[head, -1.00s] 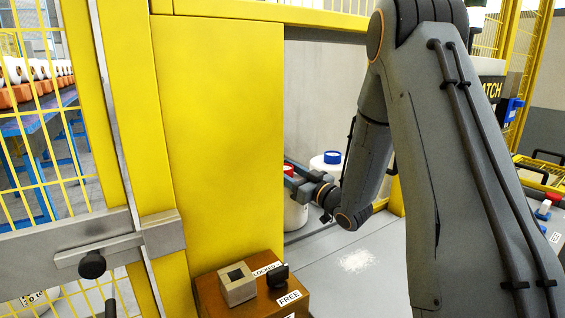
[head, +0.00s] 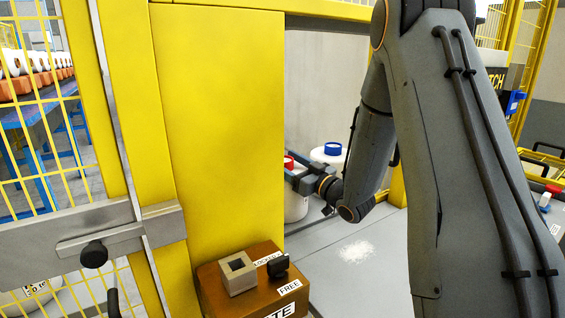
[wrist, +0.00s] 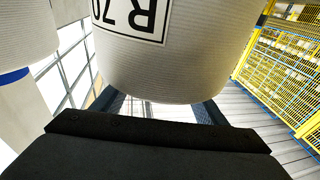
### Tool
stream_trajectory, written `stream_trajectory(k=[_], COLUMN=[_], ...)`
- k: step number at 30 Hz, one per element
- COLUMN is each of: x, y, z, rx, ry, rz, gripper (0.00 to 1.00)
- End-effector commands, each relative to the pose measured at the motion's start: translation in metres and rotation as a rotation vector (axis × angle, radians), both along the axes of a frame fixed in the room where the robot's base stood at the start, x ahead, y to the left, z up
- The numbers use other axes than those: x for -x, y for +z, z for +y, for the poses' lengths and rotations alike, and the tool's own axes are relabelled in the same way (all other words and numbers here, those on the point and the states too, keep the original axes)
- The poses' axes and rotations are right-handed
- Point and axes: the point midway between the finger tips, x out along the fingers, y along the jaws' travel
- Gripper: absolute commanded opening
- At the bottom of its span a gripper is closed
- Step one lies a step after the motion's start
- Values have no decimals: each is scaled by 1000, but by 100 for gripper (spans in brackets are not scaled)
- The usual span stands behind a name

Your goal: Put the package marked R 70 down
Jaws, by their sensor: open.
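The package marked R 70 is a white cylinder with a red cap (head: 289,163) in the head view, its left part hidden by the yellow panel. Its body (head: 297,207) appears upright on the grey surface. In the wrist view the package (wrist: 170,70) is close ahead, its black-framed R 70 label (wrist: 133,15) upside down and cut by the top edge. My gripper (head: 292,178) is open, with its fingers at the package's upper part. In the wrist view the fingers (wrist: 162,108) show below the package, partly covered by it; contact cannot be told.
A white container with a blue cap (head: 332,149) stands just behind on the right. The yellow panel (head: 215,120) is close on the left. A brown box (head: 250,290) with a lock block stands in front.

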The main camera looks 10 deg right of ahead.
Motion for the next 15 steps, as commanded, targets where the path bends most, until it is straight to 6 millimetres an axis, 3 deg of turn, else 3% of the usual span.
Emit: stream_trajectory(k=[15], x=[83], y=[-17], z=[-48], rx=[0], ry=[-4], rz=[1], gripper=[66])
